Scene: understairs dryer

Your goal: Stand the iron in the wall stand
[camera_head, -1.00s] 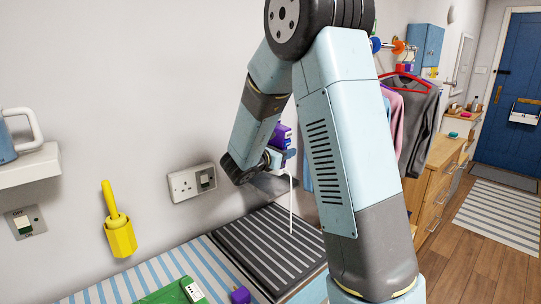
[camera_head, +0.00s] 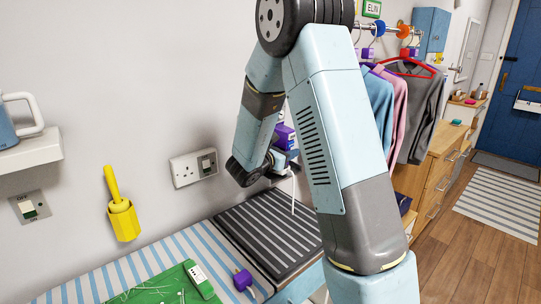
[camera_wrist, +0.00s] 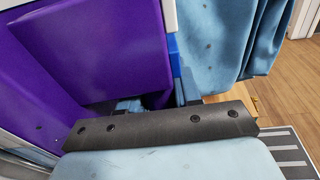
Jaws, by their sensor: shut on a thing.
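My gripper (camera_wrist: 160,103) is past the bend of my arm and is largely hidden by it in the head view. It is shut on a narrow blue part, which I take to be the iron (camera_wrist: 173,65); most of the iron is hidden. Large purple panels (camera_wrist: 110,45) fill the left of the wrist view, close beside the jaws. A small purple body (camera_head: 285,137) also shows above my gripper in the head view. I cannot tell whether the purple belongs to the iron or the wall stand, and cannot make out the stand separately.
A striped grey mat (camera_head: 265,238) lies on the surface below my gripper. A purple plug (camera_head: 242,280) and green board (camera_head: 165,285) lie nearer. A wall socket (camera_head: 193,168) is to the left. Hanging clothes (camera_head: 425,105) are to the right, with light blue cloth (camera_wrist: 220,40) near the jaws.

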